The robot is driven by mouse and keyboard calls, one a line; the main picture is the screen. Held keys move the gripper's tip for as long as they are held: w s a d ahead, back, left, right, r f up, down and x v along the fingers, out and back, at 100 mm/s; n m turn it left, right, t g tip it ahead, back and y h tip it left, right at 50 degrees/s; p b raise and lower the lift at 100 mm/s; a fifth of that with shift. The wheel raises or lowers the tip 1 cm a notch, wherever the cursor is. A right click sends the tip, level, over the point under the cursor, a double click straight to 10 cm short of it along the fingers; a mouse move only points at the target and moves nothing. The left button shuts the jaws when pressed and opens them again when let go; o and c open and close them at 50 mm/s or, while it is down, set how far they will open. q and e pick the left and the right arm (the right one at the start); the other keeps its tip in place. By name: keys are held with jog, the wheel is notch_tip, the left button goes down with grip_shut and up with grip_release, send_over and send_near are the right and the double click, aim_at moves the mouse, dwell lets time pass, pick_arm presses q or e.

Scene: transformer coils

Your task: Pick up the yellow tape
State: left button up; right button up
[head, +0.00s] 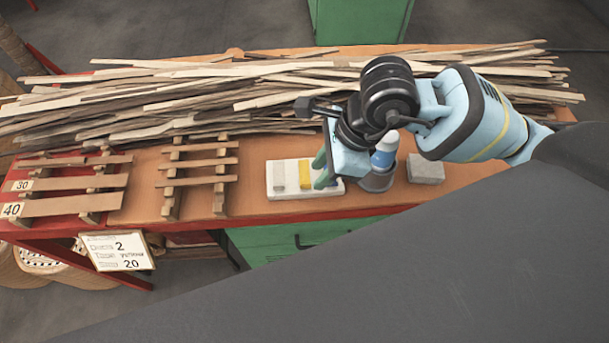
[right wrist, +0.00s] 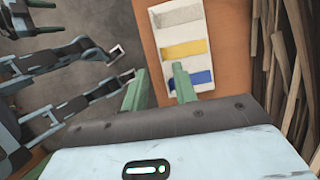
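The yellow tape (head: 305,174) is a flat strip lying on a white board (head: 272,190) near the table's front edge. In the right wrist view the yellow tape (right wrist: 184,50) lies between a pale grey tape (right wrist: 178,16) and a blue tape (right wrist: 204,77). My right gripper (head: 322,168) has green fingers over the right end of the board, just right of the yellow tape. In the right wrist view the right gripper (right wrist: 160,90) is open, with nothing between its fingers. One finger partly covers the blue tape; the yellow one is clear of both.
A blue-and-white can (head: 384,155) in a grey holder stands right of the gripper. A grey block (head: 426,168) lies farther right. Wooden racks (head: 198,170) stand left of the board. A pile of wood strips (head: 250,92) covers the table's back.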

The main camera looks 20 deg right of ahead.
aim_at(306, 184)
jog(key=shift+x, duration=2.6)
jog(key=shift+w+a+r, duration=0.1)
jog(key=shift+w+a, duration=0.05)
jog(key=shift+w, duration=0.05)
grip_shut()
